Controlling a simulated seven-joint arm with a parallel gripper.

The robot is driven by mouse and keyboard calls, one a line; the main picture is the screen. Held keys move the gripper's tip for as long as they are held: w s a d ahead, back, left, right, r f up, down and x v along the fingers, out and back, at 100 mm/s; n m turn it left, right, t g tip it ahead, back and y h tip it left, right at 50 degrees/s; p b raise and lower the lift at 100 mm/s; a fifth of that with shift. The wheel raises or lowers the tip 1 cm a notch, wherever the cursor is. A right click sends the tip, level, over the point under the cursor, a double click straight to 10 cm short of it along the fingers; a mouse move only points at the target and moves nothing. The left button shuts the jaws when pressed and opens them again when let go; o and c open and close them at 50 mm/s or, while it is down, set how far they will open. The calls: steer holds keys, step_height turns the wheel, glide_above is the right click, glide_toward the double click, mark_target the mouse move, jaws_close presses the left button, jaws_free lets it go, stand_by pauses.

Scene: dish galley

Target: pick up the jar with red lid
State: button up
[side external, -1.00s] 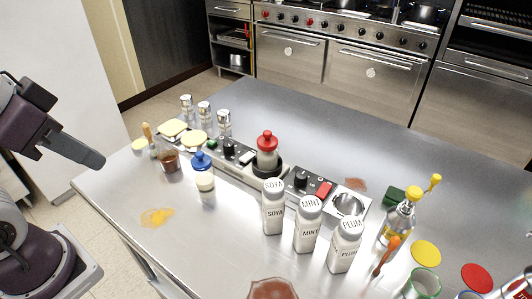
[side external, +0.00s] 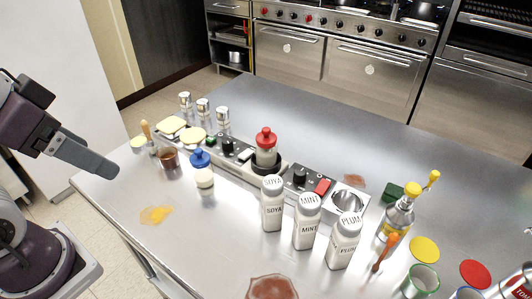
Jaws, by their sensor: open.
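The jar with the red lid (side external: 266,150) stands upright near the middle of the steel table in the side external view. It has a clear body with pale contents and a knobbed red lid, and its foot is at a dark round base on the long control strip. My gripper (side external: 111,170) is at the left, over the table's left edge, well apart from the jar. It is open and empty; one grey finger shows and the other is hidden.
The table (side external: 300,110) behind is clear.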

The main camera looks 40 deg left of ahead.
steer(key=w+d+r+g, duration=0.15)
steer(key=w+r, duration=0.25)
steer(key=w, duration=0.6)
steer(key=m+g, duration=0.1)
steer(key=g, duration=0.3)
glide_above(269, 129)
steer(key=s+a, duration=0.1)
steer(key=s, duration=0.1)
step_height(269, 129, down, 12)
steer(key=shift+w+r, duration=0.1)
steer(key=f, duration=0.1)
steer(key=w+f, duration=0.1)
steer(key=w+d+f, duration=0.1)
steer(key=f, duration=0.8)
steer(key=shift+s+a, duration=0.2)
steer(key=shift+s, duration=0.05)
jaws_close()
